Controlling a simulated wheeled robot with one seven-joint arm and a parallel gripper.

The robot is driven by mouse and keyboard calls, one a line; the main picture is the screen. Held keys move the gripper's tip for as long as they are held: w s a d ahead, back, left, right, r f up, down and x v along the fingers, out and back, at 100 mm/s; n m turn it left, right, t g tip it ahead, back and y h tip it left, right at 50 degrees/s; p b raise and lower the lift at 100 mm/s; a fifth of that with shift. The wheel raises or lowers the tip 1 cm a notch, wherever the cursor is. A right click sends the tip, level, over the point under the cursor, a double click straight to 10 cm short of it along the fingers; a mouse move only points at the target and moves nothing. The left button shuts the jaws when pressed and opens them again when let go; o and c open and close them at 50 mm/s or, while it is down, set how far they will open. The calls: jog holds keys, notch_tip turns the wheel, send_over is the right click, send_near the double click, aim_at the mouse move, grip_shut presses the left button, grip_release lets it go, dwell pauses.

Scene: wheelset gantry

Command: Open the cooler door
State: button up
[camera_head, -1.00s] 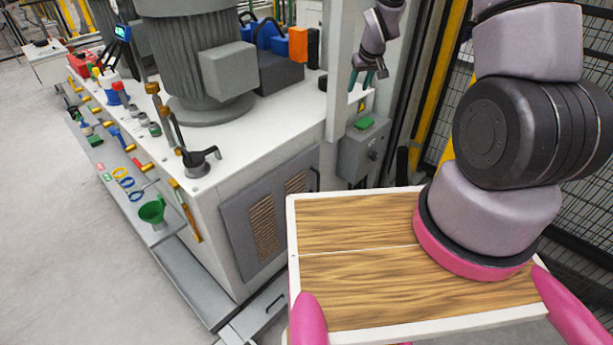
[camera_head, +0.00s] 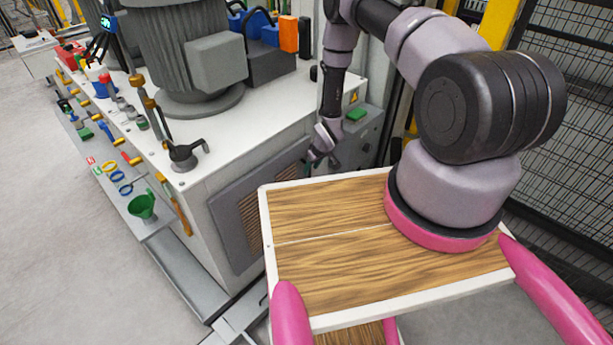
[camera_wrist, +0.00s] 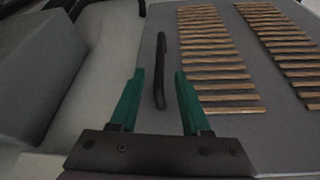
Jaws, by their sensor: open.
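The cooler door (camera_head: 228,220) is a grey panel with brown louvred slats on the side of the white cabinet. In the wrist view the door (camera_wrist: 220,45) fills the right part, with its slats in two columns. A black bar handle (camera_wrist: 160,70) stands on the door near its edge. My gripper (camera_wrist: 158,78) has two green fingers, apart, one on each side of the handle's lower end in the picture. I cannot tell whether they touch it. In the head view my gripper (camera_head: 313,164) is by the door's upper right corner; the handle is hard to make out there.
The white cabinet top (camera_head: 195,165) carries a grey motor (camera_head: 190,60) and a black lever fitting (camera_head: 185,152). A grey box with a green button (camera_head: 356,114) stands behind my arm. A mesh fence (camera_head: 575,110) is at the right. Open floor (camera_head: 70,240) lies left.

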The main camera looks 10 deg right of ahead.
jog(key=x, duration=0.7)
jog(key=shift+w+f, duration=0.1)
jog(key=shift+f, duration=0.2)
grip_shut()
dwell(1.0)
